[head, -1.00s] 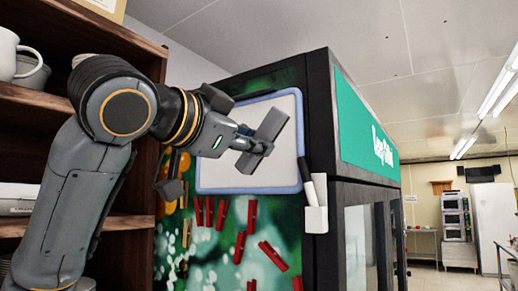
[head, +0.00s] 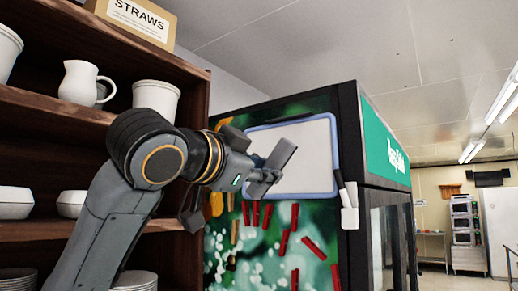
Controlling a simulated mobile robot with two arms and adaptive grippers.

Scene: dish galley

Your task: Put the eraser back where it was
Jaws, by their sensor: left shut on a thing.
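My left gripper (head: 270,175) is shut on a grey, elongated block (head: 283,153), which looks like the eraser. The block is tilted, and its lower part is partly hidden by the fingers. In the view it overlaps the left part of a whiteboard (head: 312,165) with a blue frame, mounted on the side of a dark cabinet. I cannot tell whether the block touches the board. My right gripper is not in view.
A white holder (head: 350,218) with a pen sits right of the board. Several red clips (head: 295,216) dot the green panel below. A wooden shelf (head: 50,108) with a white jug (head: 78,83) and bowls stands close on the left. Open floor lies far right.

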